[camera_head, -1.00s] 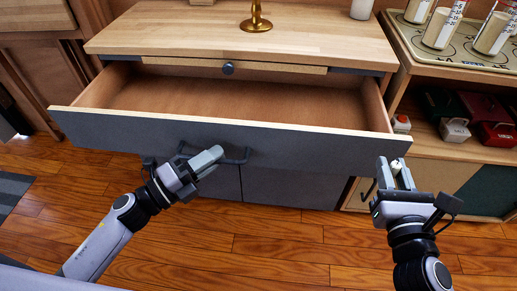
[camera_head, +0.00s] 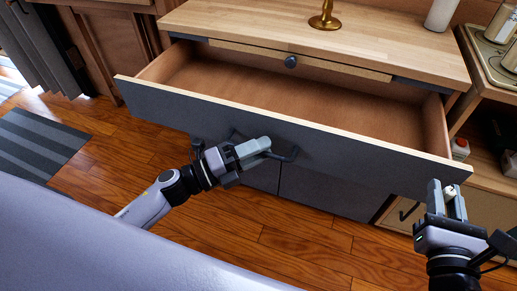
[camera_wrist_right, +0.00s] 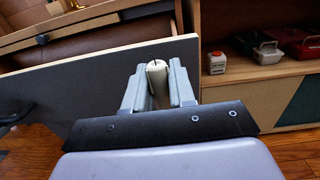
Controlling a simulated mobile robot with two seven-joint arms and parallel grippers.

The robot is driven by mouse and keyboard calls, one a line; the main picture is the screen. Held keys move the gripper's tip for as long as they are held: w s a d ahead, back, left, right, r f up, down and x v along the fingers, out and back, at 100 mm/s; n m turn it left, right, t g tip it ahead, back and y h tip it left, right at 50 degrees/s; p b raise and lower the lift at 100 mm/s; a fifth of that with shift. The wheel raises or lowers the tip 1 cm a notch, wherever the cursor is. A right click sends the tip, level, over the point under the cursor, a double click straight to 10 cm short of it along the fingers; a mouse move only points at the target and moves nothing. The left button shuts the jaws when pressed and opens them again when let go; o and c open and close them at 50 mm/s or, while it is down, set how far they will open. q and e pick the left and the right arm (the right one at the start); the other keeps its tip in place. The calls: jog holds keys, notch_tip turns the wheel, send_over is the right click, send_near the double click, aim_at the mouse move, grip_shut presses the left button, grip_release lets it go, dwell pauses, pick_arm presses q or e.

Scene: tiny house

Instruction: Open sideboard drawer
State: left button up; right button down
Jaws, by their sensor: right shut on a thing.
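The sideboard drawer (camera_head: 290,125) stands pulled out, with a dark grey front and an empty wooden inside. It also shows in the right wrist view (camera_wrist_right: 90,88). Its dark bar handle (camera_head: 288,155) is on the front. My left gripper (camera_head: 262,150) is at the handle's left part; whether its fingers are shut around the bar is unclear. My right gripper (camera_head: 447,195) is at the drawer's right end, in front of the face. It is shut on a small white candle (camera_wrist_right: 157,72), which stands between its fingers in the right wrist view.
A brass stand (camera_head: 328,17) and a white cylinder (camera_head: 441,14) are on the sideboard top. Above the open drawer is a closed narrow panel with a round knob (camera_head: 291,62). A shelf unit (camera_head: 487,180) stands close on the right. Wooden floor (camera_head: 240,215) is clear in front.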

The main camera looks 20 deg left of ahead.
pick_arm(q)
jog(key=v, duration=1.2)
pick_arm(e)
jog(key=shift+r, duration=0.15)
pick_arm(q)
jog(key=shift+w+r, duration=0.1)
jog(key=shift+w, duration=0.05)
